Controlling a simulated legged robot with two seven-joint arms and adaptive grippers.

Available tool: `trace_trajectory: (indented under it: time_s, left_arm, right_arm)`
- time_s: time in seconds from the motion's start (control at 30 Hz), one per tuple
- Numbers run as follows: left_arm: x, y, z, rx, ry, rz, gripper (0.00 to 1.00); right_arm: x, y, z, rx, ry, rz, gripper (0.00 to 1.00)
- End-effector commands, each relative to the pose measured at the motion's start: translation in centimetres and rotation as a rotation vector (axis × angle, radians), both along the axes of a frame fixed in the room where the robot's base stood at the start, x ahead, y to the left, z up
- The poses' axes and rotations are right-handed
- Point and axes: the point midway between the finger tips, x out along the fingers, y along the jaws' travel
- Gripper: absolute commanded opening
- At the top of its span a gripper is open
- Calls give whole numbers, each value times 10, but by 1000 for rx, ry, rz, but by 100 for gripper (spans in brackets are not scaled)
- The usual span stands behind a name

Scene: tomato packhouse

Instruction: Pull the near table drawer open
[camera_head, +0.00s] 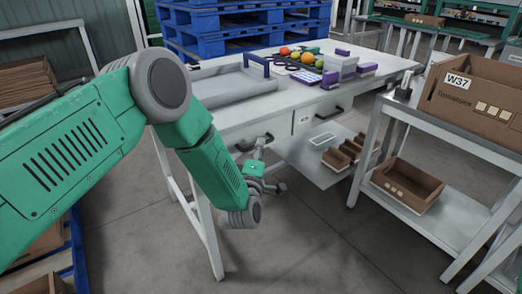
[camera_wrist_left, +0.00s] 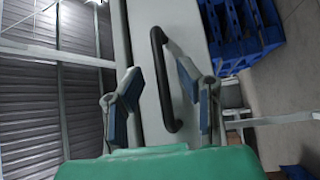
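The table (camera_head: 225,118) has a drawer on its near side with a dark bar handle (camera_head: 243,147); the drawer front looks flush with the table. In the left wrist view the black handle (camera_wrist_left: 163,85) stands out from the pale drawer front (camera_wrist_left: 150,112). My left gripper (camera_head: 262,165) is at this handle, partly hidden by my wrist in the head view. In the left wrist view its two fingers (camera_wrist_left: 160,75) are spread apart, one on each side of the handle, with gaps showing. My right gripper is not in view.
A second drawer handle (camera_head: 332,111) is farther right on the table. A grey tray (camera_head: 235,88), tomatoes (camera_head: 295,57) and purple-and-white boxes (camera_head: 340,66) are on top. A cart (camera_head: 455,137) with cardboard boxes stands at right. Bare floor lies in front.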

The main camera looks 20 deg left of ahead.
Motion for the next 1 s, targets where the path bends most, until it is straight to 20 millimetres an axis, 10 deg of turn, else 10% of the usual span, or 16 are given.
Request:
trace_trajectory:
  time_s: [0.47, 0.57, 1.0]
  left_arm:
    - [16, 1, 3, 3, 0, 1, 31]
    - [16, 1, 3, 3, 0, 0, 0]
    - [12, -2, 1, 1, 5, 1, 0]
  right_arm:
    - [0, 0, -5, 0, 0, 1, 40]
    - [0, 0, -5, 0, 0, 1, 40]
    - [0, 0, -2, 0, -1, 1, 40]
